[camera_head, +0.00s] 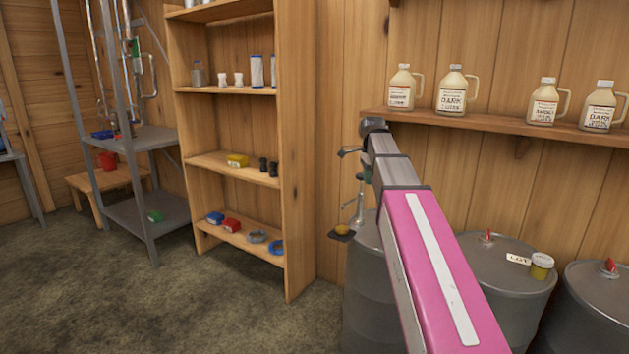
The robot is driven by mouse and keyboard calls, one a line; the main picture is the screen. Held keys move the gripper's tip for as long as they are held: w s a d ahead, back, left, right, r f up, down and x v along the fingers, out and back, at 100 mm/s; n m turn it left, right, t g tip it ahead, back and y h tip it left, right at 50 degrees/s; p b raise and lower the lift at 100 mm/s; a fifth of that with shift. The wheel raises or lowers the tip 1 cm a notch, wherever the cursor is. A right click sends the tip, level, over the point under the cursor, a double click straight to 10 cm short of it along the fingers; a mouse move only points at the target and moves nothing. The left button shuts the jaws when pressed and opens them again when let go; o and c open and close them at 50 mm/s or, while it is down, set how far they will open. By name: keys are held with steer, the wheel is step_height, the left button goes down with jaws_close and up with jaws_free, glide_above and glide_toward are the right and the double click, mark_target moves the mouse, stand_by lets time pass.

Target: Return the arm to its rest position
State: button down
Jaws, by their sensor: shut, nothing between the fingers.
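My arm reaches from the bottom right of the head view up toward the end of the jug shelf. Its pink link with a white stripe is nearest, and a grey link and a dark rounded joint are farther off. I cannot make out my gripper's fingers in this view. The arm covers part of a drum and of the wall behind it.
Several jugs (452,92) stand on a wall shelf (470,124) close to the arm's far end. Grey drums (500,268) stand below; a yellow jar (541,266) is on one. A wooden shelf unit (297,150) is left. The floor (120,300) at lower left is clear.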

steer(key=s+f+n, duration=0.5)
steer(key=s+f, duration=0.2)
steer(key=f, duration=0.5)
steer(key=s+f+n, duration=0.6)
steer(key=s+f, duration=0.1)
steer(key=f, duration=0.6)
steer(key=s+f+n, duration=0.6)
steer(key=s+f, duration=0.1)
steer(key=f, duration=0.6)
steer(key=shift+s, duration=0.3)
steer(key=shift+d, duration=0.1)
